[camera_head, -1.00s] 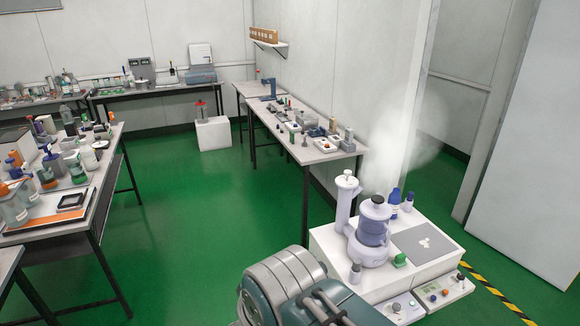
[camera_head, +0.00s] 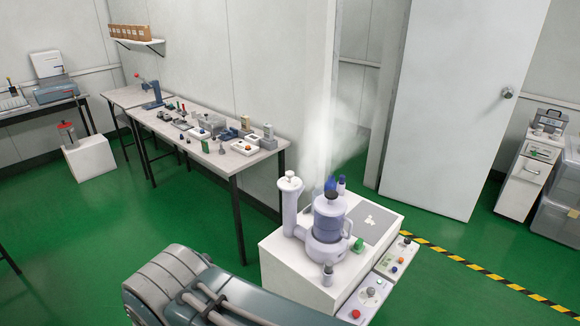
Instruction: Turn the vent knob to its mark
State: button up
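A lilac-and-blue apparatus (camera_head: 328,222) stands upright on a white cabinet (camera_head: 292,275), with pale mist rising behind it. A white column (camera_head: 290,205) with a pale knob-like cap (camera_head: 289,175) stands at its left. Two control boxes sit along the cabinet's right side. The nearer box (camera_head: 364,299) has a grey knob (camera_head: 371,291) and a red button (camera_head: 355,313); the farther box (camera_head: 397,258) has small coloured controls. I cannot tell which part is the vent knob, and no mark is readable. My arm crosses the bottom left of the cabinet; my gripper is out of view.
A long bench (camera_head: 215,160) with several small testers stands at the back left. A tall white door panel (camera_head: 455,110) stands behind the cabinet at right. Yellow-black floor tape (camera_head: 470,265) runs to the lower right. Green floor at left is open.

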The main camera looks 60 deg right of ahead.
aim_at(289, 174)
jog(key=i+l+z, duration=0.1)
jog(key=i+z, duration=0.8)
jog(key=i+j+z, duration=0.25)
jog(key=z, duration=0.15)
jog(key=i+z, duration=0.2)
jog(key=z, duration=0.2)
jog(key=i+z, duration=0.2)
jog(key=z, duration=0.25)
jog(key=i+j+z, duration=0.1)
jog(key=z, duration=0.3)
jog(key=i+j+z, duration=0.2)
jog(key=z, duration=0.25)
jog(key=i, duration=0.1)
